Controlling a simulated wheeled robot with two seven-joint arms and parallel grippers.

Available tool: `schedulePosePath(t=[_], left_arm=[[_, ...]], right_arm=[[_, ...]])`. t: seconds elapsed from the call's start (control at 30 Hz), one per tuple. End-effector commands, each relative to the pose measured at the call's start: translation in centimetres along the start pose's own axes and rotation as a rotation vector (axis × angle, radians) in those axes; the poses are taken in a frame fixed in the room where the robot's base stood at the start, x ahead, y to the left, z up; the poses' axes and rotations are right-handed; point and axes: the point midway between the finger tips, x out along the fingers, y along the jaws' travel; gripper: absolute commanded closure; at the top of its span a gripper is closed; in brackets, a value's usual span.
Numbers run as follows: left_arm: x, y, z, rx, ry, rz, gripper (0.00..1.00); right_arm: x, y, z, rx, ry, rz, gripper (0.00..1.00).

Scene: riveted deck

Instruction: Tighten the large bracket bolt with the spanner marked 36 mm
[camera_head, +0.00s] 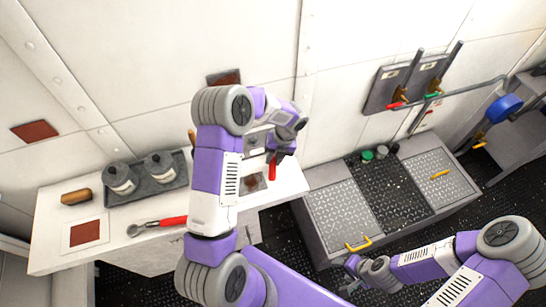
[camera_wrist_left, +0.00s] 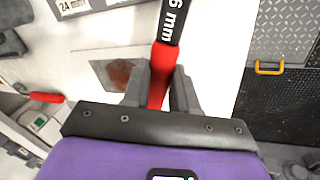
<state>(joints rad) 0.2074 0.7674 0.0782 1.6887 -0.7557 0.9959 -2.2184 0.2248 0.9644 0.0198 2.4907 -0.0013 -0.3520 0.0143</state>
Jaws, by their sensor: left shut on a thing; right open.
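My left gripper (camera_head: 284,152) is shut on a red-handled spanner (camera_head: 272,168), held above the right part of the white bench (camera_head: 125,212). In the left wrist view the red handle (camera_wrist_left: 159,72) sits between the fingers, and a black section above it reads "6 mm"; the first digit is cut off. A second spanner (camera_head: 150,226), with a red handle and metal head, lies on the bench at left. My right gripper (camera_head: 352,274) is open and low at the front of the grey deck box. I cannot make out the large bracket bolt.
A grey deck box (camera_head: 345,215) with a yellow handle (camera_head: 358,244) stands right. A wall panel (camera_head: 385,88) with levers and a pipe hangs above.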

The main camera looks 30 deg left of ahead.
Motion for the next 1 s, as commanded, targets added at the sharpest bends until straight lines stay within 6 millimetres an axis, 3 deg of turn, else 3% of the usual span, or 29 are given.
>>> schedulePosePath(t=[0.5, 1.0], left_arm=[[-0.2, -0.1, 0.0, -0.009, 0.002, -0.001, 1.00], [-2.1, 0.4, -0.2, -0.009, 0.002, -0.002, 1.00]], right_arm=[[-0.3, -0.1, 0.0, 0.000, 0.000, 0.000, 0.43], [-1.8, -0.7, 0.1, 0.000, 0.000, 0.000, 0.43]])
